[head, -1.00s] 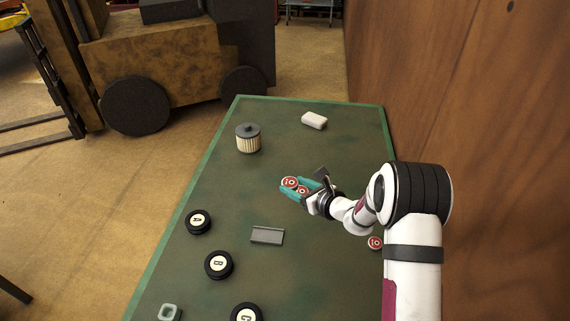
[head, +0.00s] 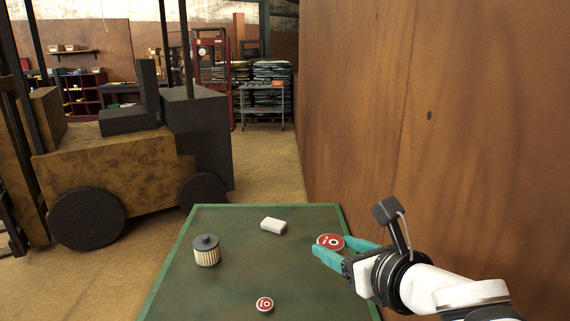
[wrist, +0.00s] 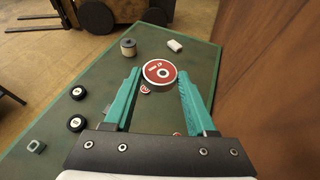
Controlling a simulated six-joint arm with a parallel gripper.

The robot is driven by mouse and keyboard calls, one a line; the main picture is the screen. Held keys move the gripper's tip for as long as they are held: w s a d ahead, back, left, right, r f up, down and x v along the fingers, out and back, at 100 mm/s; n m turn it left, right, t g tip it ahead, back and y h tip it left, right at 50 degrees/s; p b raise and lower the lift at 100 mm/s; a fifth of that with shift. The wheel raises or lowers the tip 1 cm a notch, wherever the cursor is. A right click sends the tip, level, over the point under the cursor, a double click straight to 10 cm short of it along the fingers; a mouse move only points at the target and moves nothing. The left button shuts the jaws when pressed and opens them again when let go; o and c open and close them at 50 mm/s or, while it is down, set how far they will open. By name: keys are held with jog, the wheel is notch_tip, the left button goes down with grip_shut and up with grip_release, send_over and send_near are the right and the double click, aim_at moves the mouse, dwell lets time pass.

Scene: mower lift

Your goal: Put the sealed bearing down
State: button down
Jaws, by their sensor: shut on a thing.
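My gripper (head: 333,247) is shut on a sealed bearing (head: 330,241), a flat red disc with white markings, held between the teal fingertips above the right side of the green table (head: 190,300). In the wrist view the bearing (wrist: 158,71) sits face-on between the tips of my gripper (wrist: 160,77), with its pale side wall showing. A second, similar red disc (head: 264,304) lies on the table, also seen beyond the fingers in the wrist view (wrist: 145,89). A third red disc (wrist: 177,134) is partly hidden behind my gripper's body.
A ribbed canister with a dark cap (head: 206,252) stands at the table's left, and a white block (head: 273,226) lies near the far edge. Black labelled discs (wrist: 78,93) show in the wrist view. A wooden wall (head: 420,120) borders the right. A forklift (head: 120,165) stands beyond the table.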

jog(key=s+a+f+n+g+y, duration=0.35)
jog(key=f+n+g, duration=0.2)
jog(key=f, duration=0.35)
jog(key=s+a+f+n+g+y, duration=0.25)
jog(key=f+n+g+y, duration=0.25)
jog(key=f+n, duration=0.3)
jog(key=s+d+f+n+g+h, duration=0.5)
jog(key=s+f+n+g+h, duration=0.35)
jog(key=n+g, duration=0.6)
jog(key=w+d+f+n+t+h, duration=0.15)
jog(key=d+n+t+h, duration=0.3)
jog(key=n+h, duration=0.5)
jog(key=w+d+f+n+t+h, duration=0.15)
jog(key=d+n+t+h, duration=0.3)
jog(key=n+h, duration=0.5)
jog(key=w+a+n+t+y, duration=0.1)
jog(key=w+a+n+t, duration=0.1)
jog(key=w+n+t, duration=0.45)
jog(key=shift+n+t+y, duration=0.4)
jog(key=shift+n+t, duration=0.15)
jog(key=shift+t, duration=0.4)
jog(key=f, duration=0.9)
jog(key=shift+w+a+f, duration=0.1)
jog(key=shift+a+f, duration=0.05)
jog(key=shift+a, duration=0.05)
jog(key=shift+f, duration=0.4)
